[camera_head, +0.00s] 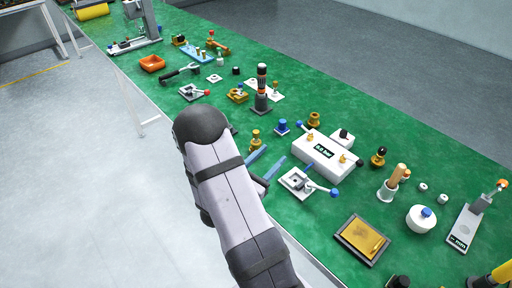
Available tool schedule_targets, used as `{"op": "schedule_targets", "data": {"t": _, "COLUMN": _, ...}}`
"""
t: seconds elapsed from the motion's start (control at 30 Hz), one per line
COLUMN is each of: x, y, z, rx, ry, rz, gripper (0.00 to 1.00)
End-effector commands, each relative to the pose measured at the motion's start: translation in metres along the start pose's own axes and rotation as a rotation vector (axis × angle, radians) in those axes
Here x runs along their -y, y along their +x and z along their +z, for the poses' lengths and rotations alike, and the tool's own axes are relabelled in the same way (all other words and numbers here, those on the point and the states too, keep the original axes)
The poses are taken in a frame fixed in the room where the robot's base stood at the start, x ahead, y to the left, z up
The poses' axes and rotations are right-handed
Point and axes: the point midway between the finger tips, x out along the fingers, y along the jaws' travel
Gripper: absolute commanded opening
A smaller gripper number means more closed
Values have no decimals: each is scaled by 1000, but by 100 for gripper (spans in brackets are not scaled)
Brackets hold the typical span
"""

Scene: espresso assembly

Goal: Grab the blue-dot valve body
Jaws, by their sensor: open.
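I cannot make out a blue dot on any valve body at this size. A small brass fitting (255,138) stands upright just beyond my gripper (266,161). Another brass fitting (313,119) stands behind the white box, and a brass piece with a black top (378,158) stands to its right. A small part with a blue cap (282,127) sits between the two fittings. My gripper is open, with its two blue-grey fingers apart over the green bench; nothing shows between them. My arm hides part of the bench's near edge.
A white box (323,155) with a dark label stands right of my gripper. A white clamp (296,181) with a blue-knobbed lever sits close by. A tall black tool (262,90) stands behind. A brown tray (362,240) lies at the front right of the green bench (415,165).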

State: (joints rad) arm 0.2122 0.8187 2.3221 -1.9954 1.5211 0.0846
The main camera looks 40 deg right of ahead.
Motion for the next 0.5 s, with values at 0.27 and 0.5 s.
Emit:
{"op": "schedule_targets", "data": {"t": 0.27, "x": -53, "y": -12, "z": -30, "rx": 33, "ry": -84, "rz": 268, "gripper": 48}}
{"op": "schedule_targets", "data": {"t": 0.5, "x": -62, "y": -16, "z": -36, "rx": 36, "ry": -92, "rz": 315, "gripper": 48}}
